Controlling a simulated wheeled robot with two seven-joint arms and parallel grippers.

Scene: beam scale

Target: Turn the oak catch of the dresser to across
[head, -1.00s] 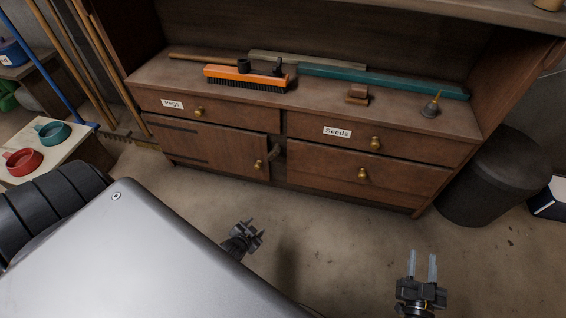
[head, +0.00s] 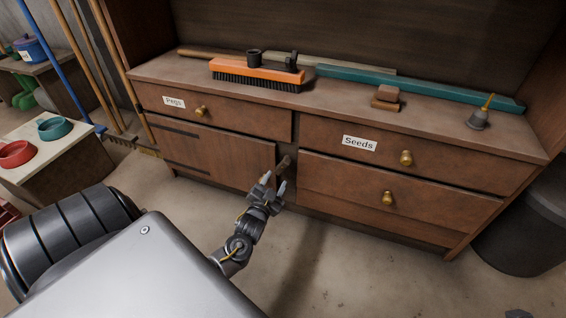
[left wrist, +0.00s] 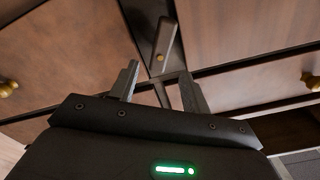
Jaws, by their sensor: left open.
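The oak catch (head: 285,163) is a small brown bar on the post between the cupboard door (head: 215,155) and the drawers of the dresser. In the left wrist view the catch (left wrist: 166,40) shows close up with a brass pivot, tilted a little from the line of the post. My left gripper (head: 274,181) is open and empty, just in front of the catch's lower end. Its fingers (left wrist: 159,70) point at the catch, one to each side of its near end in the picture. I cannot tell whether they touch it. My right gripper is out of view.
The drawers (head: 400,205) have brass knobs. On the dresser top lie an orange brush (head: 257,76), a teal bar (head: 420,88), a brown block (head: 386,98) and a small bell-shaped thing (head: 479,120). A dark bin (head: 520,235) stands at the right. The floor in front is clear.

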